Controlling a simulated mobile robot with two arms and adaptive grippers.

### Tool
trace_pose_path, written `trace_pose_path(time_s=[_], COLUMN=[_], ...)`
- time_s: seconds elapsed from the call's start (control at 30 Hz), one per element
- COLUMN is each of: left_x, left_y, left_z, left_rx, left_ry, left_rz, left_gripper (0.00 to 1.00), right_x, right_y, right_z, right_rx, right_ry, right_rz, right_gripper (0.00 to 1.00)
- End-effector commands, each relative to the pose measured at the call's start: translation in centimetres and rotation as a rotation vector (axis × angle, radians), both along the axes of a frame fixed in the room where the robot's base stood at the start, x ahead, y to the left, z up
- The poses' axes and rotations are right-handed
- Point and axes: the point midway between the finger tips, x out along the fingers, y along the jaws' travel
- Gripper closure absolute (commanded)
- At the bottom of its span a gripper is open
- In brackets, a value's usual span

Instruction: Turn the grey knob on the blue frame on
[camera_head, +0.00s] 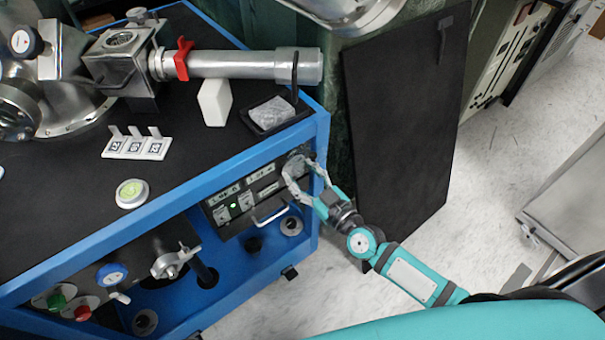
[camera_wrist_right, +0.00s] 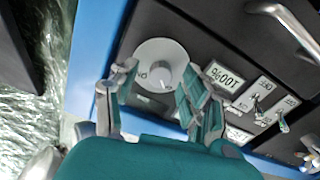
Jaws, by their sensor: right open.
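The grey knob (camera_wrist_right: 160,58) sits on a dark control panel on the blue frame (camera_head: 318,135). In the right wrist view it is round and pale, with a marking near its lower edge. My right gripper (camera_wrist_right: 158,82) is open, with one finger at each side of the knob's lower part; I cannot tell whether they touch it. In the head view, the right gripper (camera_head: 303,177) reaches the panel's right end from the lower right and partly hides the knob. My left gripper is not in view.
The panel carries small displays, switches with a lit green light (camera_head: 233,206), and a metal handle (camera_head: 270,213) left of my gripper. A black board (camera_head: 400,130) leans just right of the frame. A blue valve knob (camera_head: 112,273) is lower left.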

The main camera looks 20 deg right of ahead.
Motion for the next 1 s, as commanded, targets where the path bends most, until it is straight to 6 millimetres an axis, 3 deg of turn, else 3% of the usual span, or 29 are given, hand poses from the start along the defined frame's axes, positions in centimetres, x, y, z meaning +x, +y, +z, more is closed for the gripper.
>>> trace_pose_path(time_s=[0.07,0.4,0.77,1.0], left_x=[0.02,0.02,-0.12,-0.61], left_y=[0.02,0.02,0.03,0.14], left_z=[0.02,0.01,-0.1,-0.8], left_rx=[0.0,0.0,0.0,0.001], left_ry=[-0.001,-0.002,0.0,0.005], left_rz=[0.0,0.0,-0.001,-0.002], left_gripper=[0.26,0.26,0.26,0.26], right_x=[-0.02,-0.03,-0.04,-0.03], right_y=[-0.01,-0.02,-0.03,-0.03], right_z=[0.0,0.0,0.03,0.1], right_rx=[0.0,0.0,0.036,0.167], right_ry=[0.0,0.0,0.013,0.06], right_rz=[0.0,0.0,0.0,0.0], right_gripper=[0.55,1.0,1.0,1.0])
